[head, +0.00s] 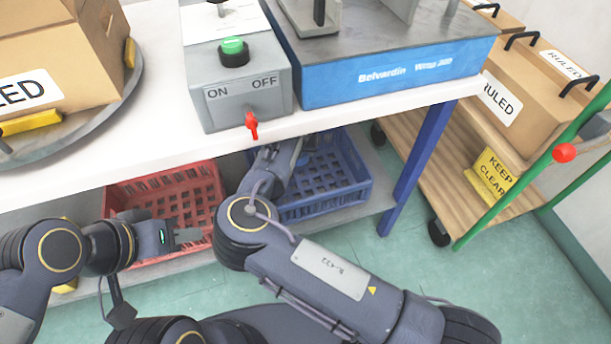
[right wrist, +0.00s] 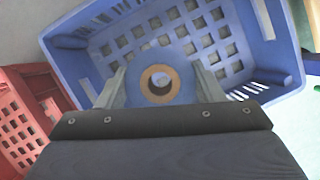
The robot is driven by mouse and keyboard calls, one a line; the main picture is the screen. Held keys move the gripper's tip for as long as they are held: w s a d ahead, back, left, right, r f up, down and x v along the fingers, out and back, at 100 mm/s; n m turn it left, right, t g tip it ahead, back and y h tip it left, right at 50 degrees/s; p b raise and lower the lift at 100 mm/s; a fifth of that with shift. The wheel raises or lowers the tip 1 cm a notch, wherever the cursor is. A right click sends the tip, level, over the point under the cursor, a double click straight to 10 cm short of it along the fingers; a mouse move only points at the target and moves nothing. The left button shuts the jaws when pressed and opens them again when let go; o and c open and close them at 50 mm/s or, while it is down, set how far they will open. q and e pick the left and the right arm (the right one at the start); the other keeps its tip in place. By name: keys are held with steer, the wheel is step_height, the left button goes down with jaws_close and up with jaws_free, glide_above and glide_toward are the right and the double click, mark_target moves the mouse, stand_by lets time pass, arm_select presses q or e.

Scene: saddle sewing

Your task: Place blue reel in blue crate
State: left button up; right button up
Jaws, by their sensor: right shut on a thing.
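The blue reel (right wrist: 134,84) with a brown core shows in the right wrist view. My right gripper (right wrist: 160,78) is shut on it, one finger at each side. The reel is held over the blue crate (right wrist: 82,40); I cannot tell whether it touches the crate floor. In the head view the blue crate (head: 345,192) stands on the lower shelf under the table, and my right arm reaches to it and hides part of it. My left gripper (head: 192,237) is in front of the red crate, apart from the reel; its finger gap is unclear.
The red crate (head: 165,192) stands left of the blue crate. The white tabletop edge (head: 150,163) overhangs both, and a blue table leg (head: 418,160) stands to the right. A grey switch box (head: 240,95) and a blue-sided machine (head: 395,75) are above. A wooden cart (head: 425,125) stands at right.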

steer(key=f+b, duration=0.1)
steer(key=f, duration=0.2)
steer(key=f+b, duration=0.2)
steer(key=f, duration=0.1)
steer(key=f+b, duration=0.1)
steer(key=f, duration=0.3)
steer(key=shift+w+a+b, duration=0.3)
steer(key=shift+w, duration=0.05)
steer(key=shift+r, duration=0.1)
steer(key=shift+f+b, duration=0.3)
steer(key=shift+f, duration=0.3)
